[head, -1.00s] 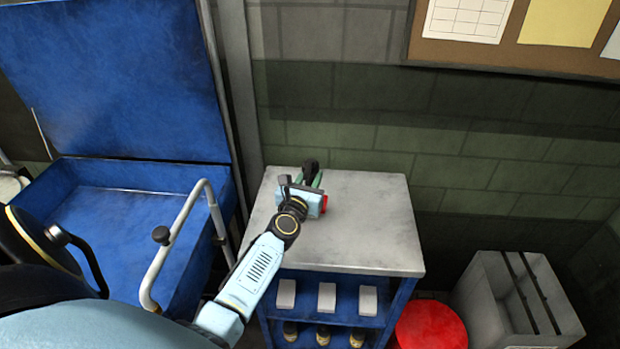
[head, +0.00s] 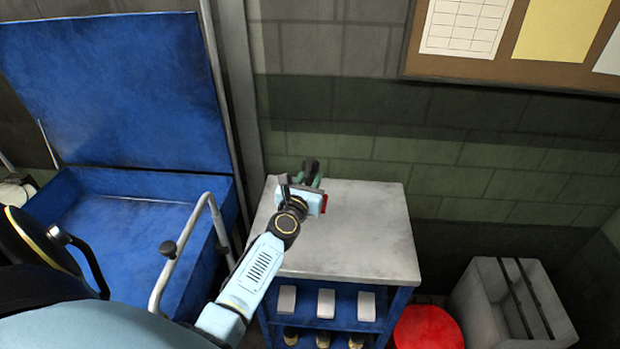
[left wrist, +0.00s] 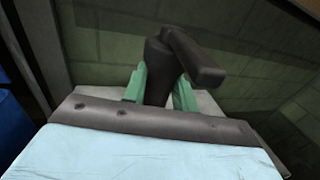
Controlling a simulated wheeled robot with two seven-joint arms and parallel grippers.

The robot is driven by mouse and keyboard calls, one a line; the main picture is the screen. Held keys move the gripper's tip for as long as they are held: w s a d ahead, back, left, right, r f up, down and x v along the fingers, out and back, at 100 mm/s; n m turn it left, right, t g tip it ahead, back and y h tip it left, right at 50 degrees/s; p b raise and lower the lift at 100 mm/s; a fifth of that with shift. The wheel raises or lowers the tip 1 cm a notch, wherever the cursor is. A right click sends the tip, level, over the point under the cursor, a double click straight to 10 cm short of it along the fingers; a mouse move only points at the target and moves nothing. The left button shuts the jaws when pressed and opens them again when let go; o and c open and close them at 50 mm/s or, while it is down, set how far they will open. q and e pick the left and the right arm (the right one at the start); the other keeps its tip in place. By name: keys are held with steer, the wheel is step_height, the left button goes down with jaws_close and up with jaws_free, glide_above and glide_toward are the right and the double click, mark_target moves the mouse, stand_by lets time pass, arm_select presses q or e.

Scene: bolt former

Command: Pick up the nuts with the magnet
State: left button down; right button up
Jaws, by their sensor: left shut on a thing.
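My left gripper (head: 313,178) is over the far left part of a grey-topped cart (head: 360,235). Its green fingers are shut on a dark grey object with a bent, handle-like top, which I take to be the magnet (left wrist: 165,62). In the left wrist view the magnet stands up between the two fingers. In the head view it is a small dark shape (head: 309,167). Its lower end is hidden by the gripper. I see no nuts in either view. My right gripper is not in view.
The rest of the cart top is clear. White boxes (head: 326,303) sit on its blue shelf. A blue open-lidded bin (head: 120,215) with a metal handle (head: 183,240) stands at the left. A red round stool (head: 428,328) and grey crate (head: 515,300) stand at the right.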

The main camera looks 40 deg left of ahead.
mark_target(310, 166)
arm_select(q)
steer(key=shift+r+p, duration=1.6)
steer(key=shift+r, duration=0.4)
steer(key=shift+f, duration=0.1)
